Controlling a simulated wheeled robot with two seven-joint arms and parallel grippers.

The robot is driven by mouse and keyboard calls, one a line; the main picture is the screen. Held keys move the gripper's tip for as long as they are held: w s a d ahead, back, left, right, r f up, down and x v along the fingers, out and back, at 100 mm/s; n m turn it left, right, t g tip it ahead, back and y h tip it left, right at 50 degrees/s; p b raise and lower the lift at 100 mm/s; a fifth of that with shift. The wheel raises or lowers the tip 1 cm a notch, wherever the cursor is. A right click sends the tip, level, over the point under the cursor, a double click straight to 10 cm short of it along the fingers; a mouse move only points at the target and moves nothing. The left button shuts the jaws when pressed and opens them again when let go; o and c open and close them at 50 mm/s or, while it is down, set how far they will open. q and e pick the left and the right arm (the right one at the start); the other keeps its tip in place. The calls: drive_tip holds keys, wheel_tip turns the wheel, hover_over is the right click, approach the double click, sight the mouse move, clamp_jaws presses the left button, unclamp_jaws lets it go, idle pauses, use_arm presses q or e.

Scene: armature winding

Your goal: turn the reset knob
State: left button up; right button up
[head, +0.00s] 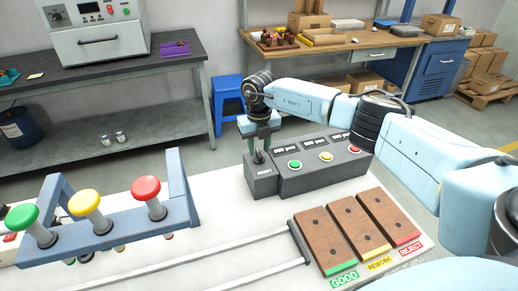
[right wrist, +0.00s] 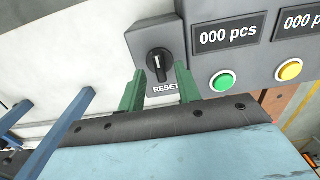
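The reset knob is a black rotary knob (right wrist: 158,65) on a grey panel marked RESET, at the left end of the counter box (head: 325,166). Its pointer stands roughly upright in the right wrist view. My right gripper (head: 261,150) reaches down over the knob in the head view. In the right wrist view its two green fingers (right wrist: 159,80) are spread, one on each side of the knob. Gaps show between the fingers and the knob; I cannot tell how deep the tips reach. My left gripper is not in view.
The box carries green (head: 295,164), yellow and red buttons and counters reading 000. Wooden blocks (head: 328,240) with GOOD, REWORK and REJECT labels lie in front. A blue rack (head: 110,240) with green, yellow and red knobbed pieces stands left. White tabletop lies between.

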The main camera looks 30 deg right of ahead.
sight(259, 153)
wheel_tip(259, 153, up, 12)
idle(0.3)
idle(0.4)
